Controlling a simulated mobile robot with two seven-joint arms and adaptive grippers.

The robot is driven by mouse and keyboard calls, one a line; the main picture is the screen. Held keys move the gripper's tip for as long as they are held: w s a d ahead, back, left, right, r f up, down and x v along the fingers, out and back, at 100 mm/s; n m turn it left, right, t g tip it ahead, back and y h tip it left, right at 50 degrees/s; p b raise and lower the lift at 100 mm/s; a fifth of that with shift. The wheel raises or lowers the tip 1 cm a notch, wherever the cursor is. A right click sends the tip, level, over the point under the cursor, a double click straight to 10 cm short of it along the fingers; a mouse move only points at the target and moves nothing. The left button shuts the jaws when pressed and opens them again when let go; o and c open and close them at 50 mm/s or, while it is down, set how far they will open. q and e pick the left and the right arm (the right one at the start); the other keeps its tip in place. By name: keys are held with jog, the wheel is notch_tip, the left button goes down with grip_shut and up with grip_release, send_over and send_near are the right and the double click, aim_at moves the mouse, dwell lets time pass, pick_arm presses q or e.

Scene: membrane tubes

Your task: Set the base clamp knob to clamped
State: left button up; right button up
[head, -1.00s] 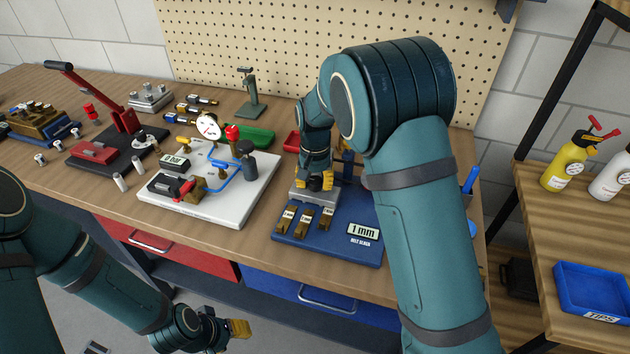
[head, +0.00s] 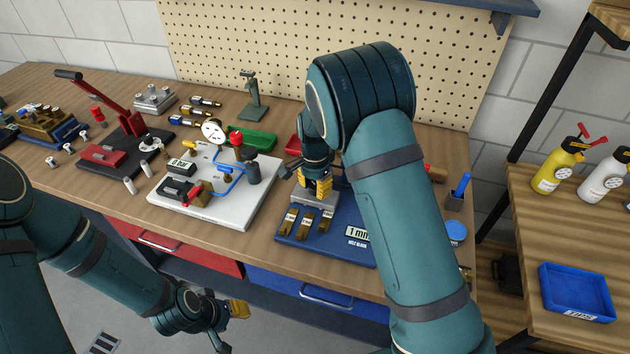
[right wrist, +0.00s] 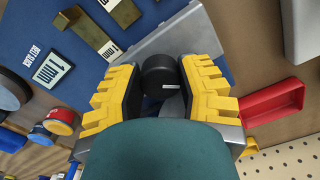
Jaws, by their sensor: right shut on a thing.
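A blue base plate (head: 330,247) with a "1 mm" sign lies on the bench, with a grey metal block (head: 322,201) on it. My right gripper (head: 318,188) points down over this block. In the right wrist view, a round black knob (right wrist: 158,72) with a small pale mark sits between the yellow fingers of my right gripper (right wrist: 158,88), which is shut on it. No printed setting for the knob can be read. My left gripper (head: 238,310) hangs low in front of the bench, empty as far as I see; its finger gap does not show.
A white board (head: 240,210) with a gauge and blue tubing stands left of the blue plate. A red lever press (head: 105,110) is farther left. A red bin (right wrist: 272,102) and the pegboard (head: 340,40) are behind. Brass gauge blocks (head: 306,221) lie on the blue plate's front.

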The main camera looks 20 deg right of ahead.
jog(key=shift+s+m+p, duration=0.1)
jog(key=shift+m+p, duration=0.2)
jog(key=shift+m, duration=0.3)
jog(key=shift+f, duration=0.1)
jog(key=o, duration=1.2)
